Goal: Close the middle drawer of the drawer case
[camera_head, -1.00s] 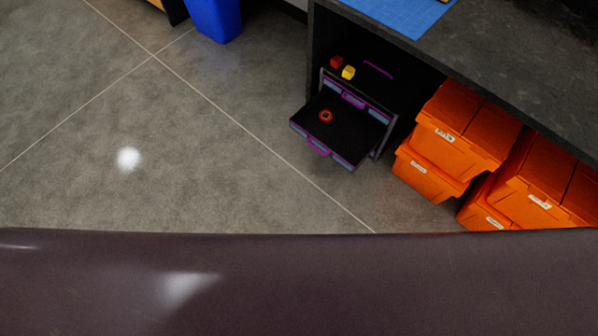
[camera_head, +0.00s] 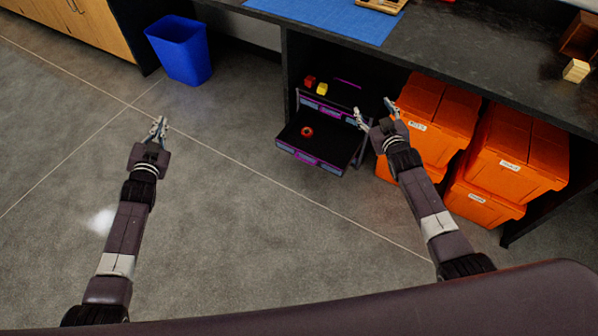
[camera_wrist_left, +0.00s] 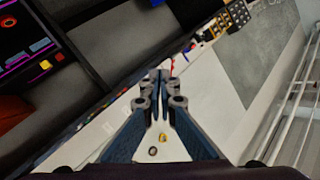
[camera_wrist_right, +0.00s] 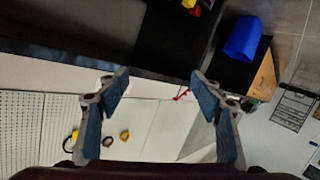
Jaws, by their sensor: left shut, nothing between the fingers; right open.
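The drawer case (camera_head: 346,110) stands under the dark bench, with a dark body and purple handles. One drawer (camera_head: 335,147) is pulled out toward me, with a red ring-shaped object (camera_head: 307,131) lying in it. My left gripper (camera_head: 158,122) is over bare floor, well left of the drawer case; in the left wrist view its fingers (camera_wrist_left: 160,75) are together and empty. My right gripper (camera_head: 374,110) is just right of the open drawer, in front of the orange bins; in the right wrist view its fingers (camera_wrist_right: 158,75) are apart with nothing between them.
A red block (camera_head: 309,82) and a yellow block (camera_head: 322,89) sit on top of the case. Orange bins (camera_head: 430,108) are stacked right of it. The bench top (camera_head: 460,60) overhangs the case. A blue bin (camera_head: 180,50) stands left. The floor in front is clear.

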